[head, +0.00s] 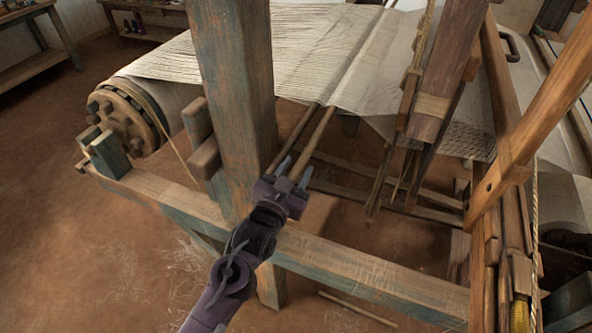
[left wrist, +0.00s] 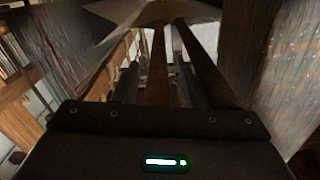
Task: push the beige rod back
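The beige rod (head: 316,142) is a slim, light wooden bar sloping from under the cloth toward my left gripper (head: 294,170). A darker rod (head: 294,137) runs beside it on the left. My left gripper's two grey fingers stand apart at the near end of the beige rod, beyond the thick post. In the left wrist view two long rods run away from the gripper; one rod (left wrist: 158,68) lies between the fingers, with gaps visible on both sides. Contact with the rod cannot be made out. My right gripper is not in view.
A thick upright post (head: 236,90) stands just left of my gripper. A low frame beam (head: 350,263) crosses below my arm. The woven cloth (head: 310,50) spreads above the rods. Hanging wooden parts (head: 440,80) stand to the right. Bare floor lies at the left.

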